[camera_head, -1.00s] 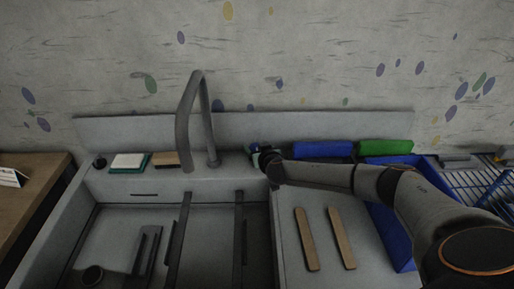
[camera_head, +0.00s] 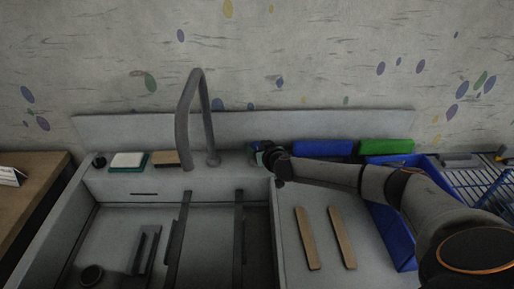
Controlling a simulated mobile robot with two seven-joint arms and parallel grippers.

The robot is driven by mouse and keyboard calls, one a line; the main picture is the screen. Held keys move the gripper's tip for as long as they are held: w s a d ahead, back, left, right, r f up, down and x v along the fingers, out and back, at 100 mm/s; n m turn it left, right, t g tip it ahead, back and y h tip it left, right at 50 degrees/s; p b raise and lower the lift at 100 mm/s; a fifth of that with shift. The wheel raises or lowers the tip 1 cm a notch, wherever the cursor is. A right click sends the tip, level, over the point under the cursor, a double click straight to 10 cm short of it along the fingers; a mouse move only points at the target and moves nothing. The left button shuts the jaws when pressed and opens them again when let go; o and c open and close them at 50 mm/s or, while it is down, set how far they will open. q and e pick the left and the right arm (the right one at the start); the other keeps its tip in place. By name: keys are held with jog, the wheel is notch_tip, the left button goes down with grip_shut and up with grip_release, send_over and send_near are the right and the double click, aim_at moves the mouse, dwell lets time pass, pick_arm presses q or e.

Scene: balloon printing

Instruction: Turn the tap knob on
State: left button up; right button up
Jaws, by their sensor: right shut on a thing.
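The grey tap (camera_head: 184,120) rises from the sink's back ledge and bends over the basin. My right gripper (camera_head: 258,152) is at the back ledge, to the right of the tap's base, at the end of my arm that comes in from the right. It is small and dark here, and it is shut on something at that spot. The tap knob is not clearly visible; the gripper covers the place where it works, so I take the held thing to be the knob. My left gripper is not in view.
The sink basin (camera_head: 100,225) is at the left front. Sponges (camera_head: 128,160) lie on the ledge left of the tap. Blue (camera_head: 322,147) and green (camera_head: 387,146) blocks stand behind my arm. A blue bin (camera_head: 395,235) and two wooden strips (camera_head: 307,240) are at the right.

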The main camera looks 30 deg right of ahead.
jog(key=shift+d+n+y, duration=0.15)
jog(key=shift+n+y, duration=0.65)
jog(key=shift+y, duration=0.1)
jog(key=n+y, duration=0.2)
jog(key=y, duration=0.1)
jog(key=shift+d+r+n+p, duration=0.1)
jog(key=shift+r+n+p, duration=0.05)
jog(key=shift+n+p, duration=0.15)
jog(key=shift+n+y, duration=0.5)
jog(key=n+y, duration=0.1)
jog(key=n+g+y+b, duration=0.1)
jog(key=shift+f+y, duration=0.25)
jog(key=shift+y, duration=0.05)
jog(key=shift+n+g+y+b, duration=0.8)
jog(key=shift+n+y+b, duration=0.25)
jog(key=shift+b, duration=0.3)
jog(key=o, duration=1.4)
jog(key=shift+r, duration=0.1)
